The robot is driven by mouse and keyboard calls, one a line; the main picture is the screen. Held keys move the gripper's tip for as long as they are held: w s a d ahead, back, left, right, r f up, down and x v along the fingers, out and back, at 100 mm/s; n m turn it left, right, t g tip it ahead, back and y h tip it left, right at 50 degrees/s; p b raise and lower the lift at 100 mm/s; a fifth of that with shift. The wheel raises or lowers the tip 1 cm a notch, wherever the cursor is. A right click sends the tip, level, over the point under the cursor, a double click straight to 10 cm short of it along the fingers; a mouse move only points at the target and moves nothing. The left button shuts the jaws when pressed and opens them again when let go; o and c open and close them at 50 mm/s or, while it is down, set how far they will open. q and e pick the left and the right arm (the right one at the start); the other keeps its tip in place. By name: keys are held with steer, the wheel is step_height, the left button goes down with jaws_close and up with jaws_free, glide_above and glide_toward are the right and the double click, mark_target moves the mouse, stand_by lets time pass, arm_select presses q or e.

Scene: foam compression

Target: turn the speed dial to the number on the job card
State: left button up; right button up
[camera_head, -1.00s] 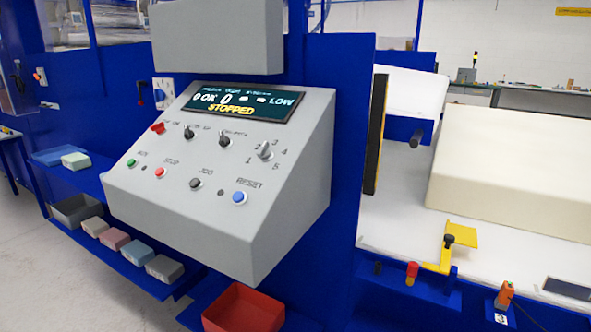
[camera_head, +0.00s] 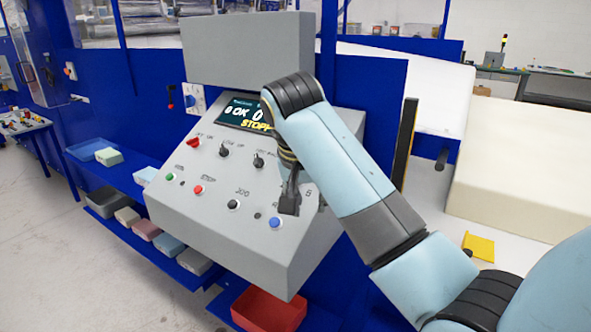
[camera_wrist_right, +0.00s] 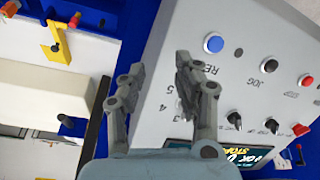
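My right arm reaches across the head view, and its gripper (camera_head: 289,193) points down at the right part of the grey control panel (camera_head: 190,218). In the right wrist view the two fingers (camera_wrist_right: 157,72) stand apart, with a gap between them. Panel numbers, including 3, 4 and 5, show beside the finger nearer the panel. The speed dial is hidden behind the gripper in both views, so its setting and any contact cannot be told. The display (camera_head: 243,113) reads OK, 0 and part of STOPPED. I cannot make out a job card. My left gripper is out of view.
The blue button (camera_head: 275,223) lies close below the gripper; it also shows in the right wrist view (camera_wrist_right: 213,43). Black knobs (camera_head: 224,151) and a red switch (camera_head: 193,142) sit left of it. A large cream foam block (camera_head: 520,150) stands right, a red bin (camera_head: 268,309) below.

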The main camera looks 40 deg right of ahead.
steer(key=w+r+m, duration=0.4)
steer(key=w+r, duration=0.5)
steer(key=r, duration=0.1)
steer(key=shift+g+h, duration=0.3)
steer(key=shift+g, duration=0.1)
steer(key=b+x, duration=0.6)
steer(key=b, duration=0.1)
steer(key=shift+s+d, duration=0.15)
steer(key=shift+s, duration=0.05)
steer(key=x, duration=0.2)
steer(key=shift+d+f+b, duration=0.15)
steer(key=shift+f+b, duration=0.2)
steer(key=shift+w+d+f, duration=0.1)
steer(key=shift+d+f, duration=0.1)
steer(key=shift+f, duration=0.15)
steer(key=shift+d+f+p, duration=0.15)
steer(key=shift+f+p, duration=0.15)
steer(key=shift+f, duration=0.15)
steer(key=shift+w, duration=0.1)
jaws_close()
